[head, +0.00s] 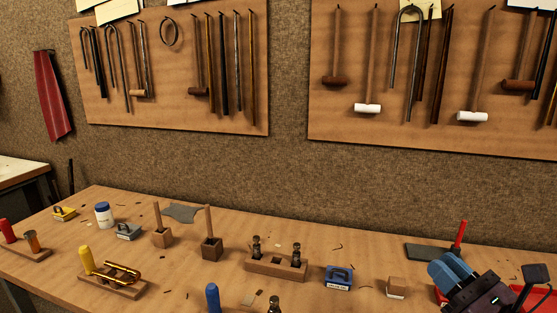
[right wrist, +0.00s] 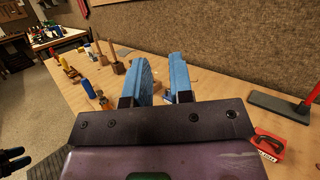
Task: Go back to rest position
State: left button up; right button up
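My right gripper (head: 447,270) is over the right front part of the workbench (head: 330,245). Its two blue fingers also show in the right wrist view (right wrist: 162,62), with a gap between them and nothing held. It is open and appears apart from the objects on the bench. My left gripper does not show in the head view.
A wooden block (head: 275,265) with dark metal parts stands mid-bench. A blue box (head: 339,278) and a small wooden block (head: 397,286) lie right of it. A dark plate (head: 427,252) with a red upright (head: 460,234) is behind my right gripper. Pegboards hang above.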

jog(key=s+d+f+m+g+h, duration=0.3)
jog(key=s+f+m+h, duration=0.35)
jog(key=m, duration=0.85)
jog(key=s+d+f+m+g+h, duration=0.35)
jog(key=f+m+h, duration=0.35)
jog(key=f+m, duration=0.5)
jog(key=s+a+f+m+g+y, duration=0.1)
jog(key=s+a+f+m+g, duration=0.15)
jog(key=s+m, duration=0.3)
jog(key=s+a+f+m+g+y, duration=0.1)
jog(key=s+a+f+m+g, duration=0.1)
jog(key=s+f+m+g, duration=0.3)
jog(key=s+a+m+g+y, duration=0.2)
jog(key=s+a+m, duration=0.15)
jog(key=s, duration=0.35)
jog(key=w+f+t+b, duration=0.1)
jog(key=w+f+t, duration=0.7)
jog(key=f, duration=0.2)
jog(key=shift+w+d, duration=0.2)
jog(key=shift+w, duration=0.15)
